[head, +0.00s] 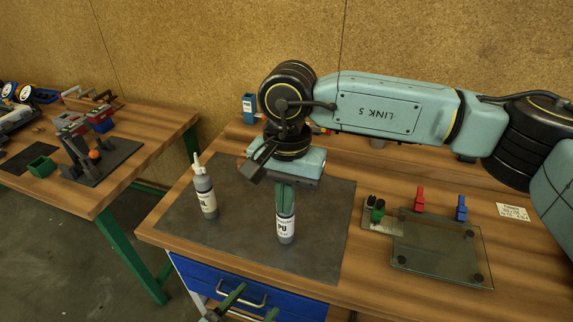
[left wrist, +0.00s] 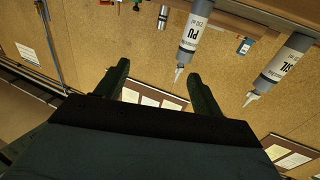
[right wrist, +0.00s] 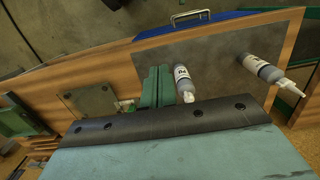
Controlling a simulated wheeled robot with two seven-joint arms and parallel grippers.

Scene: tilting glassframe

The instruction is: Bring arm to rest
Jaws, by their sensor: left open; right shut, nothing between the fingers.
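My right gripper (head: 285,208) is shut and empty. In the head view its fingers point down in front of or just above the PU bottle (head: 285,228), which stands upright on the dark mat. In the right wrist view the shut fingers (right wrist: 156,88) are beside the PU bottle (right wrist: 183,83). My left gripper (head: 243,302) is open and empty at the bottom of the head view, low by the bench's front. Its spread fingers also show in the left wrist view (left wrist: 160,85). The SIL bottle (head: 205,190) stands upright left of the PU bottle.
A glass plate (head: 435,252) lies on the bench at right, with a red clamp (head: 419,199), a blue clamp (head: 461,208) and a green piece (head: 378,211) by it. A blue drawer (head: 215,286) is below the front edge. A second bench (head: 120,178) stands at left.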

